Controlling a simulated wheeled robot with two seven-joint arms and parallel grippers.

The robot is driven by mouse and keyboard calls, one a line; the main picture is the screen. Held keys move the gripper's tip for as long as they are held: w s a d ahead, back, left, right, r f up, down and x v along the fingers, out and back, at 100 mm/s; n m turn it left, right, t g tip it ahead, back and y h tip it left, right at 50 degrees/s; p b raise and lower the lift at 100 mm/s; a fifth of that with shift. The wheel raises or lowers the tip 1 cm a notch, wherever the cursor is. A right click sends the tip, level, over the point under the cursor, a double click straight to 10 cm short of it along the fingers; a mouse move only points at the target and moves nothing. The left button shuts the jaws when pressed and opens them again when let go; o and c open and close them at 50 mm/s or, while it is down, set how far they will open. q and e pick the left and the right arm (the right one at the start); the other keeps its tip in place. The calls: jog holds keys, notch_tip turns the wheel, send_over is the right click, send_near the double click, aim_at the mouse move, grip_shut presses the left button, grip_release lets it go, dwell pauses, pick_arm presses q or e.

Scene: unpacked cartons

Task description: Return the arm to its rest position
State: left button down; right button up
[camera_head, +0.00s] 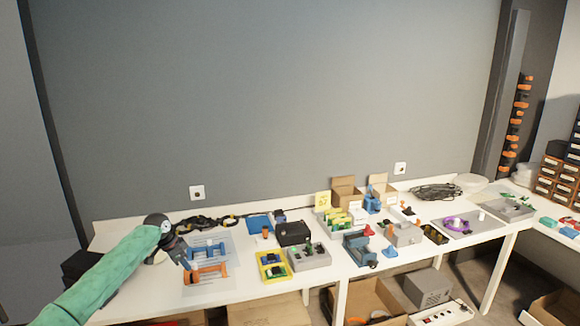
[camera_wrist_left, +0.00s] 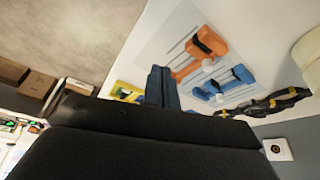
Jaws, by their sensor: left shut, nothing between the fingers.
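My left arm comes in from the left in a green sleeve, and its dark gripper (camera_head: 185,263) is over the left part of the white table (camera_head: 120,238). The gripper is shut and empty, beside a blue piece (camera_head: 208,249) and an orange piece (camera_head: 205,272) with rods, both on a pale sheet. In the left wrist view the shut fingers (camera_wrist_left: 160,85) stick up in front of the sheet, near the orange piece (camera_wrist_left: 207,45) and the blue piece (camera_wrist_left: 238,78). I cannot tell whether they touch anything. My right arm is not in view.
A black cable (camera_head: 205,222) lies behind the pieces. A yellow tray (camera_head: 272,265), a grey block tray (camera_head: 310,258), a black box (camera_head: 293,233) and small cartons (camera_head: 345,192) crowd the table to the right. Open boxes (camera_head: 372,300) stand on the floor below.

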pick_arm(q)
jog(key=w+r+n+t+y, duration=0.3)
jog(key=w+r+n+t, duration=0.1)
jog(key=w+r+t, duration=0.3)
jog(key=s+d+f+n+g, duration=0.1)
jog(key=s+d+f, duration=0.3)
jog(key=s+f, duration=0.65)
jog(key=s+d+f+n, duration=0.1)
jog(key=s+d+f, duration=0.45)
jog(key=f, duration=0.75)
jog(key=s+d+f+n+g, duration=0.1)
jog(key=s+d+f, duration=0.1)
jog(key=s+f, duration=0.9)
jog(key=s+d+f+g, duration=0.2)
jog(key=s+f, duration=0.6)
jog(key=s, duration=0.7)
jog(key=s+d+f+g, duration=0.2)
jog(key=s+f, duration=0.6)
jog(key=s, duration=0.7)
jog(key=s+d+f+n+g, duration=0.1)
jog(key=s+d+f+g, duration=0.1)
jog(key=s+f, duration=0.7)
jog(key=s+d, duration=0.1)
jog(key=s, duration=0.5)
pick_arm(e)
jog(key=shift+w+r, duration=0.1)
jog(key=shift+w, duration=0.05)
